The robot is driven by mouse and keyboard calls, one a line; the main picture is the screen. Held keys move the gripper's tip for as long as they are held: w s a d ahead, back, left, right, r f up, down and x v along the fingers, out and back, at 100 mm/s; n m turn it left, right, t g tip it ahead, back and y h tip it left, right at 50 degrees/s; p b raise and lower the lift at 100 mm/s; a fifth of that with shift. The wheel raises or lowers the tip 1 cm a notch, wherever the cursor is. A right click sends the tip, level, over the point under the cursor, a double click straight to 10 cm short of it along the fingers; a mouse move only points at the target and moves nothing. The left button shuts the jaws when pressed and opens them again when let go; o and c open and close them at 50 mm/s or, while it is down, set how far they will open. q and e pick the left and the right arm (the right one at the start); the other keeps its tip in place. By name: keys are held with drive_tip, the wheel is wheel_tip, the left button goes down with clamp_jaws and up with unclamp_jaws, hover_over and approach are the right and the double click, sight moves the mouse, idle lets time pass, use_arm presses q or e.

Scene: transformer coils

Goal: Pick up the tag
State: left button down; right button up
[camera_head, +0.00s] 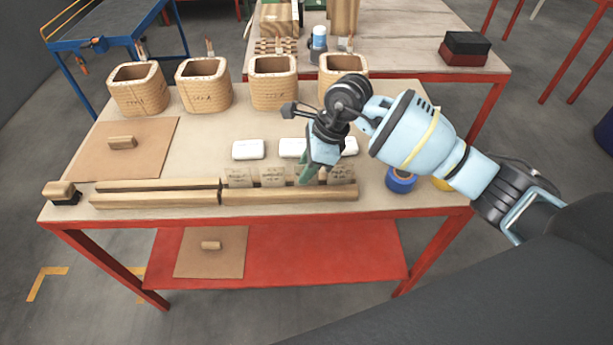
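Several small, pale tags with handwriting stand in a row behind a wooden strip (290,194) near the front of the table. One tag (237,177) is at the left of the row, another tag (272,176) is beside it, and one more tag (342,174) is at the right. My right gripper (312,177) points down at the row, between the second tag and the right one. It partly covers a tag there. Whether its fingers are open or shut on that tag is too small to tell. My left gripper is not in view.
Several wound coils (203,84) stand along the back of the table (205,140). White blocks (248,149) lie behind the tags. A brown board (100,158) with a wooden handle lies at left, a small stamp-like block (61,192) at front left. Blue tape (400,180) lies at right.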

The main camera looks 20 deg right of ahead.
drive_tip(key=shift+c, duration=0.3)
clamp_jaws()
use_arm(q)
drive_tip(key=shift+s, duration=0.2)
use_arm(e)
drive_tip(key=shift+r, duration=0.15)
drive_tip(key=shift+r, duration=0.2)
wheel_tip(320, 180, up, 3)
drive_tip(key=shift+r, duration=0.1)
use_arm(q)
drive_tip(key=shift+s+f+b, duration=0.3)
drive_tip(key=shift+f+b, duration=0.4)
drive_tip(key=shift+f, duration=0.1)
use_arm(e)
drive_tip(key=s+d, duration=0.2)
drive_tip(key=s, duration=0.5)
drive_tip(key=s+d+r, duration=0.1)
drive_tip(key=s, duration=0.7)
drive_tip(key=shift+s+d, duration=0.3)
drive_tip(key=shift+d, duration=0.05)
